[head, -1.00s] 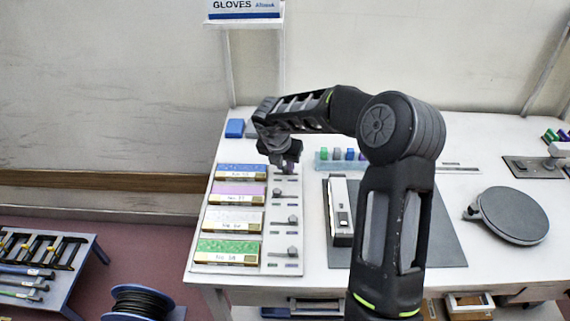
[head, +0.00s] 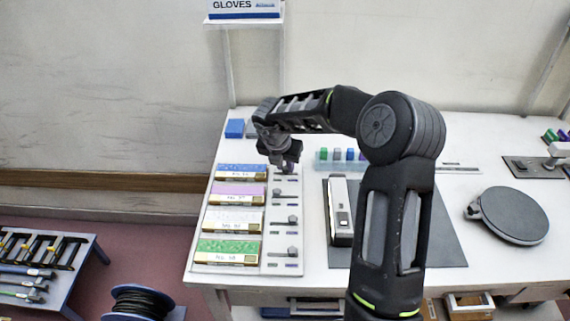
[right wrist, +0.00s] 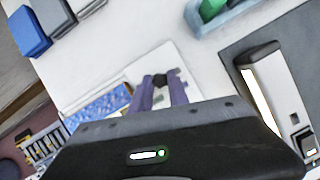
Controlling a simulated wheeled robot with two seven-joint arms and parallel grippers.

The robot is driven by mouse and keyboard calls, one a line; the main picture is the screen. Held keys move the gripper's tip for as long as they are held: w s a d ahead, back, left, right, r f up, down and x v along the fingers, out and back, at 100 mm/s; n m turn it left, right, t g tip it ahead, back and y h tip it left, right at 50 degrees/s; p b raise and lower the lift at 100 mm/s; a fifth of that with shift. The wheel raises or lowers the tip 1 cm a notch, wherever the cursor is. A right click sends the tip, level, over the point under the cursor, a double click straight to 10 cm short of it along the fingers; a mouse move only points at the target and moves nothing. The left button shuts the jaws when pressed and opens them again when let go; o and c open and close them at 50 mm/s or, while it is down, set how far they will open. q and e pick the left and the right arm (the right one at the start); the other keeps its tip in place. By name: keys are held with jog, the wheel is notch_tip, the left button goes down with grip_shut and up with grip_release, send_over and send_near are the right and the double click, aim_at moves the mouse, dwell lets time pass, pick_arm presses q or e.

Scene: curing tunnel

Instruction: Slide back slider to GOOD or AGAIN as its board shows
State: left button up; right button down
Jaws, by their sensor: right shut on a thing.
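My right gripper (head: 287,168) is at the back end of the pale slider panel, beside the blue speckled board (head: 241,171). In the right wrist view its two purple-grey fingers (right wrist: 160,92) are shut on the dark knob of the back slider (right wrist: 160,79). The fingers and wrist hide most of that slider's track and its end marks in the head view. The blue board lies flat with a label too small to read. It also shows partly in the right wrist view (right wrist: 98,107). My left gripper is not in view.
Purple (head: 236,194), white (head: 233,219) and green (head: 228,250) boards lie in front of the blue one, with their own sliders (head: 292,221) beside them. A tray of coloured blocks (head: 323,162), a pale device (head: 341,208) on a dark mat and a round plate (head: 514,214) stand to the right.

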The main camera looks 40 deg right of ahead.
jog(key=shift+s+d+r+p, duration=0.15)
jog(key=shift+s+d+p, duration=0.15)
jog(key=shift+p, duration=0.1)
jog(key=shift+s+d+p, duration=0.55)
jog(key=shift+d+p, duration=0.05)
jog(key=shift+d, duration=0.15)
jog(key=shift+f, duration=0.2)
jog(key=c, duration=1.3)
grip_release()
jog(key=shift+d, duration=0.1)
jog(key=shift+o, duration=0.2)
jog(key=shift+r, duration=0.1)
jog(key=shift+r, duration=0.25)
jog(key=v, duration=0.7)
jog(key=shift+b, duration=0.4)
